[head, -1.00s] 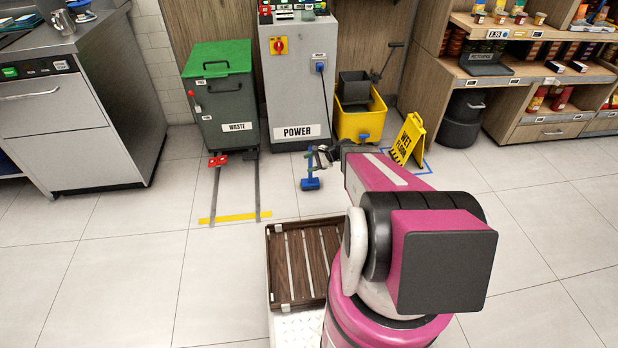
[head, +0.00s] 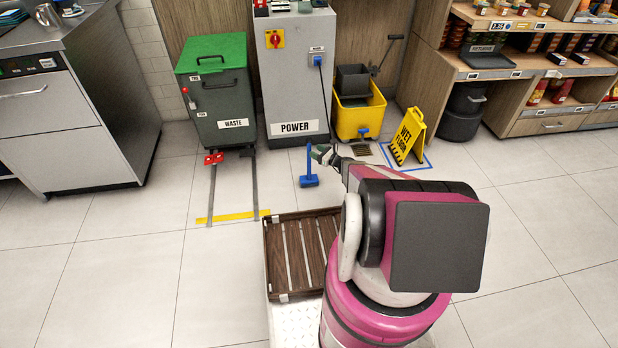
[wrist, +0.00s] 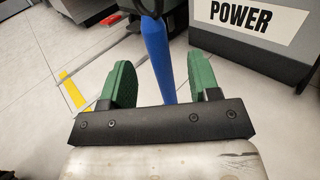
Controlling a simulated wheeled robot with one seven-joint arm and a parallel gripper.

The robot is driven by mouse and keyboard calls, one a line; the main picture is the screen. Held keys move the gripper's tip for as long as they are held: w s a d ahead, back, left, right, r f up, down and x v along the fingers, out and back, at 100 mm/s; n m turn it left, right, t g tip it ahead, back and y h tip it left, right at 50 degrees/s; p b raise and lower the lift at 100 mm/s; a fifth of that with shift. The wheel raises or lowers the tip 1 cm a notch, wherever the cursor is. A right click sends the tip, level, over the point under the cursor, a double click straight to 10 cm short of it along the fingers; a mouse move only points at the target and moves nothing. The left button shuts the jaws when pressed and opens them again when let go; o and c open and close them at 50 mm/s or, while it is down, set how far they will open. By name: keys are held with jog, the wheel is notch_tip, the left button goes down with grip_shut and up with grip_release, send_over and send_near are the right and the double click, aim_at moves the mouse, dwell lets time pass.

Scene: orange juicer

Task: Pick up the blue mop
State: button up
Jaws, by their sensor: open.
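The blue mop (head: 309,178) stands upright on the floor in front of the power cabinet in the head view, its blue head on the tiles. My gripper (head: 318,152) is at the upper part of its handle, partly hidden by my arm. In the wrist view the blue handle (wrist: 158,55) runs between the two green fingers of my gripper (wrist: 158,82). The fingers are open, with a gap on each side of the handle. The handle's lower end in that view is hidden behind the black gripper body.
A grey power cabinet (head: 295,85) and a green waste bin (head: 217,95) stand behind the mop. A yellow mop bucket (head: 360,118) and a yellow wet-floor sign (head: 408,135) are to the right. Floor rails with a yellow stop bar (head: 232,217) lie to the left.

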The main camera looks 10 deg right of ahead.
jog(key=x, duration=0.6)
jog(key=shift+w+a+r, duration=0.15)
jog(key=shift+w+a, duration=0.05)
jog(key=shift+a, duration=0.15)
jog(key=c, duration=1)
